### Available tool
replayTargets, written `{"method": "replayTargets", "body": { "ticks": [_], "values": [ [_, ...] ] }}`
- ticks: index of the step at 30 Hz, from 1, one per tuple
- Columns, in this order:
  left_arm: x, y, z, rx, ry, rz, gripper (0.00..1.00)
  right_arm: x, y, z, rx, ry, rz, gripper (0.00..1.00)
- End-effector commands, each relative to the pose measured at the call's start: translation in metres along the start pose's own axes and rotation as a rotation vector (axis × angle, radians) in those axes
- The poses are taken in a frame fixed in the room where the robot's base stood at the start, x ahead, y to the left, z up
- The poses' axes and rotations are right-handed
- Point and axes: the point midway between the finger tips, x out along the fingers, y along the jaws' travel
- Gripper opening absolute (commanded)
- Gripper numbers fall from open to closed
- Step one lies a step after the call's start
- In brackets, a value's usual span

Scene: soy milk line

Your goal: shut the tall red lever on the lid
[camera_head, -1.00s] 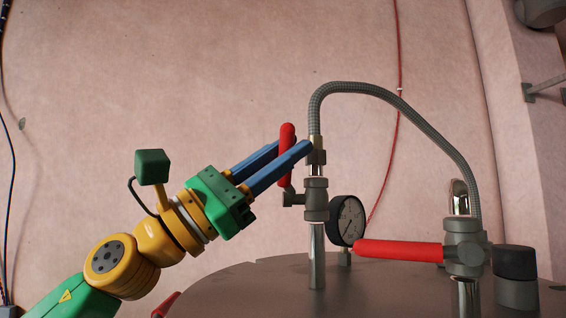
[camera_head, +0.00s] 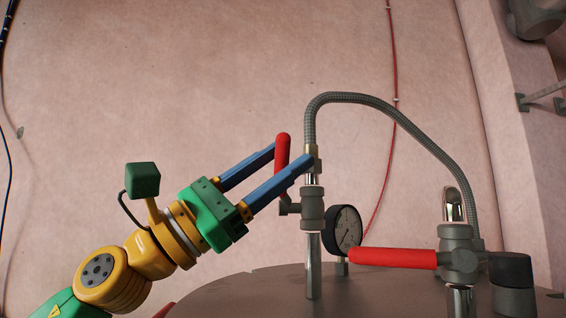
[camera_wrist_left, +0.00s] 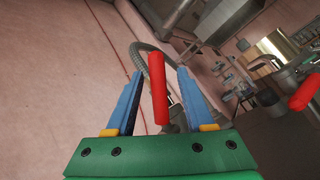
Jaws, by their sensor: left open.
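The tall red lever (camera_head: 282,152) stands upright on a grey valve (camera_head: 312,208) on the left pipe of the lid (camera_head: 250,284). My left gripper (camera_head: 292,154) is open, its two blue fingers reaching up from the lower left with the lever's upper part between them. In the left wrist view the red lever (camera_wrist_left: 159,88) shows between the fingers of my left gripper (camera_wrist_left: 160,73), with a gap on each side. I cannot tell whether a finger touches it. My right gripper is not in view.
A round gauge (camera_head: 344,230) stands just right of the left valve. A second red lever (camera_head: 394,257) lies level on the right valve (camera_head: 457,252). A grey braided hose (camera_head: 385,100) arches between both pipes. A dark knob (camera_head: 510,270) stands at the right.

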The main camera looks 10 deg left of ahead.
Motion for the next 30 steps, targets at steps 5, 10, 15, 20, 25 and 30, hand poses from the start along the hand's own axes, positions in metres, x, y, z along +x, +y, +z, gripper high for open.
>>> {"method": "replayTargets", "body": {
  "ticks": [5, 10, 15, 20, 25, 30],
  "values": [
    [-0.045, -0.004, -0.006, 0.003, 0.0, 0.002, 0.53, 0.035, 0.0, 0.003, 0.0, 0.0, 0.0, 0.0],
    [-0.064, -0.003, -0.002, 0.001, 0.0, 0.001, 0.53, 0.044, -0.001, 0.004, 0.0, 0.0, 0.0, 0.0],
    [-0.064, -0.001, 0.0, 0.001, 0.0, 0.0, 0.53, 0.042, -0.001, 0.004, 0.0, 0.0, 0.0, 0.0],
    [-0.062, 0.001, 0.002, 0.001, 0.0, 0.0, 0.53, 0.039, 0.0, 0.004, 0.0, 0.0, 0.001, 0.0],
    [-0.044, 0.015, 0.02, 0.001, 0.0, 0.0, 0.53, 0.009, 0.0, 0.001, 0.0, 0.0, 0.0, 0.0],
    [-0.027, 0.028, 0.037, 0.001, 0.0, 0.0, 0.53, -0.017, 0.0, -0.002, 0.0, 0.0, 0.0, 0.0]
  ]
}}
